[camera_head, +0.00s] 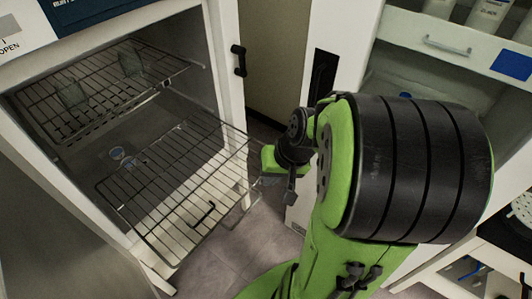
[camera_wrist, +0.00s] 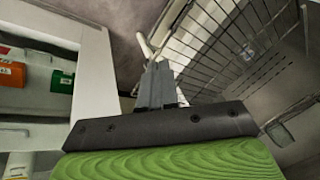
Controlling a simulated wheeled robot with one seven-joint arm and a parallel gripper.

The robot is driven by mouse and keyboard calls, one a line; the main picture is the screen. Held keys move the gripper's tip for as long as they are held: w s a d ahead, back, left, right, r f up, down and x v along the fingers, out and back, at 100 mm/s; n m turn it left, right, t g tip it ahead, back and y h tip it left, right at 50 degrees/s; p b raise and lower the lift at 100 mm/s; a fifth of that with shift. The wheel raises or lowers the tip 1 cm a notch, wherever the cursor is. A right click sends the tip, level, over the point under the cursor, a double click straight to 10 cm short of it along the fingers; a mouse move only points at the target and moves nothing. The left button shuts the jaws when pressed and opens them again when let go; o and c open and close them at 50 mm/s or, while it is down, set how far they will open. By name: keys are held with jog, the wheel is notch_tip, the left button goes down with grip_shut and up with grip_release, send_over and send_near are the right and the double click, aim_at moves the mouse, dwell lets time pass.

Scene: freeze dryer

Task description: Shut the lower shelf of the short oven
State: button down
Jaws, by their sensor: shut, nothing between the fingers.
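The lower shelf (camera_head: 180,183) of the short oven (camera_head: 225,75) is a wire rack pulled out, its front part sticking out past the open doorway. It has a small dark handle (camera_head: 205,213) near its front edge. In the wrist view the rack (camera_wrist: 235,45) spreads at the upper right. My gripper (camera_wrist: 155,68) is shut and empty, its grey fingertips close to a pale bar at the rack's edge; I cannot tell if they touch. In the head view my gripper is beside the rack's right front corner, its fingers mostly hidden.
The upper wire shelf (camera_head: 105,85) sits inside the oven and carries clear containers. A round blue-and-white item (camera_head: 122,157) lies below, on the oven's floor. A white cabinet with bottles (camera_head: 440,45) stands at the right. Floor (camera_head: 215,262) shows in front of the rack.

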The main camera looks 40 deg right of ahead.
jog(key=s+d+f+m+t+y, duration=0.1)
jog(key=d+f+m+t, duration=0.25)
jog(key=d, duration=0.35)
jog(key=s+d+f+m+t, duration=0.1)
jog(key=d+f+m+t, duration=0.1)
jog(key=d+f+m, duration=0.4)
jog(key=w+a+f, duration=0.1)
jog(key=w+f, duration=0.1)
jog(key=w, duration=0.3)
jog(key=w+a+f+b, duration=0.1)
jog(key=w+f, duration=0.2)
jog(key=w, duration=0.3)
jog(key=shift+a+f+n, duration=0.15)
jog(key=shift+a+n, duration=0.2)
jog(key=shift+w, duration=0.1)
